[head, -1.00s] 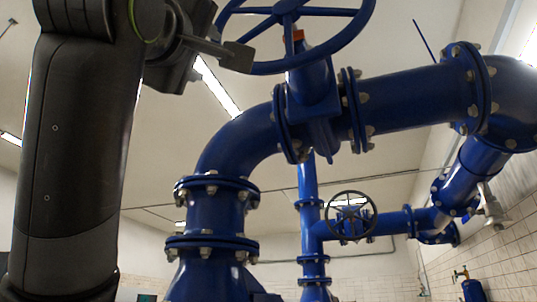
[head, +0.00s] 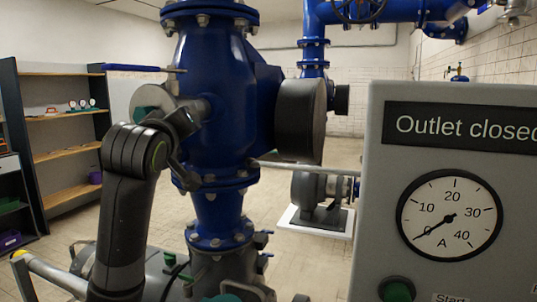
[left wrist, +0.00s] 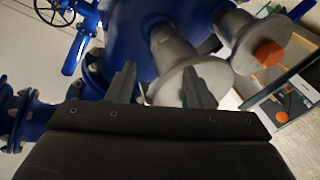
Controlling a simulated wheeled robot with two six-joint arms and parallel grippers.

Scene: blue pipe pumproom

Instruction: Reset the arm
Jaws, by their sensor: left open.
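My left arm (head: 122,215) rises from the bottom left of the head view and bends at a dark joint. My left gripper (head: 182,150) is in front of the large blue pump body (head: 217,95), close to its grey side fittings; contact cannot be told. In the left wrist view the two fingers of my left gripper (left wrist: 160,88) are spread with nothing gripped between them. Beyond them are a grey round flange (left wrist: 190,78) and a second flange with an orange centre (left wrist: 268,54). My right gripper is not in view.
A grey panel (head: 375,200) reading "Outlet closed", with a gauge (head: 450,217) near 0, fills the right. A black cylinder (head: 300,120) juts from the pump. Shelves (head: 65,120) stand at the left wall. Open tiled floor (head: 345,165) lies behind.

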